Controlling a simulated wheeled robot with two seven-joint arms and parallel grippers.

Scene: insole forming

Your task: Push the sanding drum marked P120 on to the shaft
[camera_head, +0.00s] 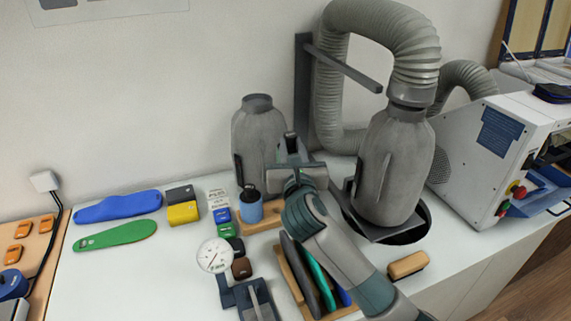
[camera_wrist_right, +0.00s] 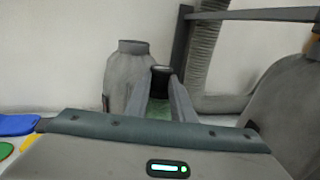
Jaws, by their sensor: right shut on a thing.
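My right gripper (camera_head: 290,146) is raised in front of the grey bottle-shaped form at the back wall. In the right wrist view its fingers (camera_wrist_right: 168,92) are shut on a small dark-topped cylinder (camera_wrist_right: 161,72), likely a sanding drum; no P120 marking is legible. In the head view the held piece is mostly hidden by the gripper. A blue cylinder with a dark top (camera_head: 250,208) stands on a wooden block to the left. I cannot tell for sure which part is the shaft; a grey bar (camera_head: 344,68) juts from a wall plate. My left gripper is not in view.
A grey form (camera_head: 258,130) stands behind the gripper; another (camera_head: 393,165) hangs under the hose on the right. A wooden rack (camera_head: 300,283) with insoles lies below my right arm. A dial gauge (camera_head: 214,255) stands left of it.

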